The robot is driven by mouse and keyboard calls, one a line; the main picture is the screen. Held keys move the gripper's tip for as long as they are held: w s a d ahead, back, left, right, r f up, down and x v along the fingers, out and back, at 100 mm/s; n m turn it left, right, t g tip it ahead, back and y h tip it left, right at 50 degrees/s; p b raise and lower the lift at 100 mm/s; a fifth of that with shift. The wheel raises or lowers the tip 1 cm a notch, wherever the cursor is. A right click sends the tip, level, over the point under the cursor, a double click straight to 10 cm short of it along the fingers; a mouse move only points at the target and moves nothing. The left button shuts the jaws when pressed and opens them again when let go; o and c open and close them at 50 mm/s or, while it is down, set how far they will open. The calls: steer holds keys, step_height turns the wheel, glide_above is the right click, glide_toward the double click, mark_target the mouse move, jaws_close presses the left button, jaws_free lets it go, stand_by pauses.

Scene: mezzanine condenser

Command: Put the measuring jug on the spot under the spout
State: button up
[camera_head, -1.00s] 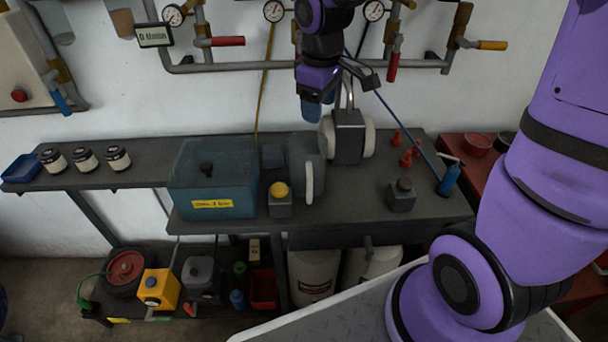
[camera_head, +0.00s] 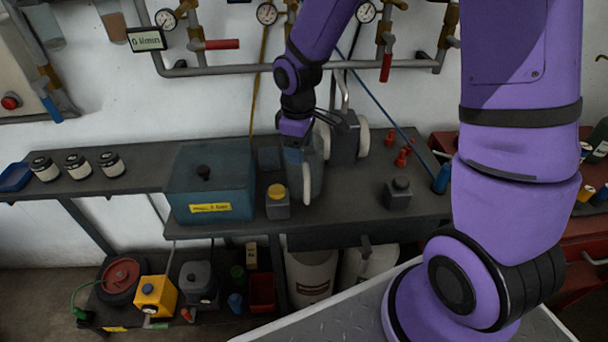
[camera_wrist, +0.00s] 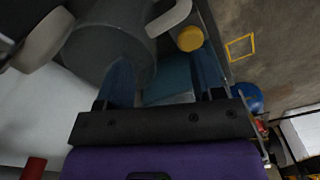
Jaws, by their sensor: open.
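The measuring jug appears to be the grey round vessel (camera_head: 312,183) with a pale handle, standing on the dark bench beside the yellow-knobbed block. In the wrist view the grey vessel (camera_wrist: 112,42) is at upper left, its handle to the right of it. My gripper (camera_head: 304,155) is open at the top of the jug and partly covers it. In the wrist view its blue fingers (camera_wrist: 168,80) are apart; the left one overlaps the jug's image. I cannot tell whether they touch it. No spot under a spout can be made out clearly.
A grey unit with pale round ends (camera_head: 346,138) stands close right of the jug. A blue-grey box (camera_head: 212,187) and the yellow-knobbed block (camera_head: 278,200) are to its left. Small red pieces (camera_head: 403,157) and a dark block (camera_head: 398,194) lie right. The bench front between is clear.

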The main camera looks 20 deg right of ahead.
step_height(320, 180, down, 5)
steer(key=shift+r, duration=0.2)
steer(key=shift+c, duration=0.3)
